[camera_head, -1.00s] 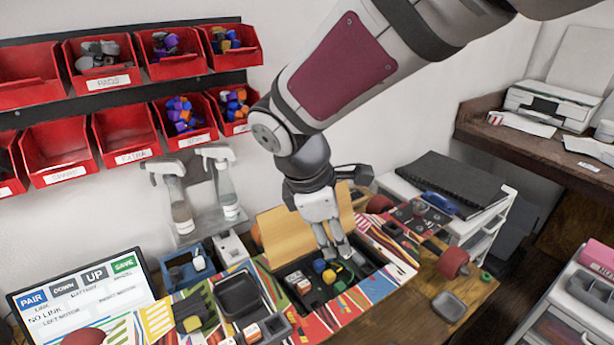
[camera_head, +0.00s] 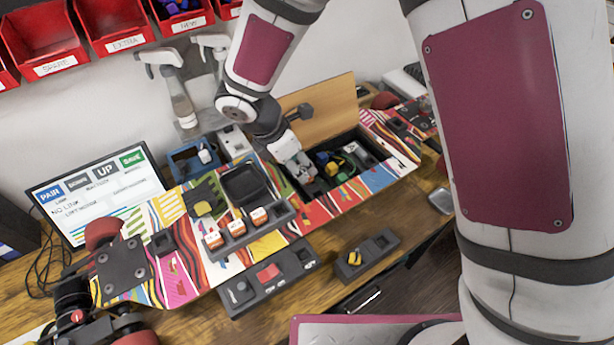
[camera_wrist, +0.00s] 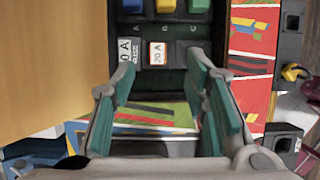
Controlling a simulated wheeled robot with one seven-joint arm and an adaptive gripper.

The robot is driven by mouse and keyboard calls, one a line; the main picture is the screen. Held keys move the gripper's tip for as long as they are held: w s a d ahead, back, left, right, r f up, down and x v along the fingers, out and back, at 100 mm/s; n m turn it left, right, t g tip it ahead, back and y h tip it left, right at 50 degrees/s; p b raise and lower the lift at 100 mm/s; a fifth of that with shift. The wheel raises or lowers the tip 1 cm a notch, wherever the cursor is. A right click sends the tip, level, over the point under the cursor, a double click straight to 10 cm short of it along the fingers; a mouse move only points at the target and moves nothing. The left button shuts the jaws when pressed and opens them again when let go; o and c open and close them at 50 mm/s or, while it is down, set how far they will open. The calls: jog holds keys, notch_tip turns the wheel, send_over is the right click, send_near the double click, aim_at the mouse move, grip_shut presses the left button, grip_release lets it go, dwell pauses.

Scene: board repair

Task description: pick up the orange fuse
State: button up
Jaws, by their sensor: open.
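In the wrist view, a small block with an orange-edged label reading 20 A (camera_wrist: 157,53) sits in the dark compartment, just beyond and between my fingertips. A second block with a white label (camera_wrist: 125,50) is beside it on the left, near the left finger. My gripper (camera_wrist: 161,78) is open with its green-padded fingers apart and nothing between them. In the head view my gripper (camera_head: 302,169) is at the left end of the open compartment (camera_head: 340,204) and hides the blocks there. Several white-and-orange fuses (camera_head: 237,228) stand in a grey tray on the board.
Blue, yellow and green connectors (camera_head: 335,163) lie in the compartment beside my gripper. Its wooden lid (camera_head: 318,106) stands open behind. A black module (camera_head: 270,272) with a red switch and a small holder (camera_head: 367,253) lie on the bench in front. A screen (camera_head: 95,190) stands left.

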aim_at(307, 175)
jog(key=shift+x, duration=2.85)
jog(key=shift+w, duration=0.15)
grip_shut()
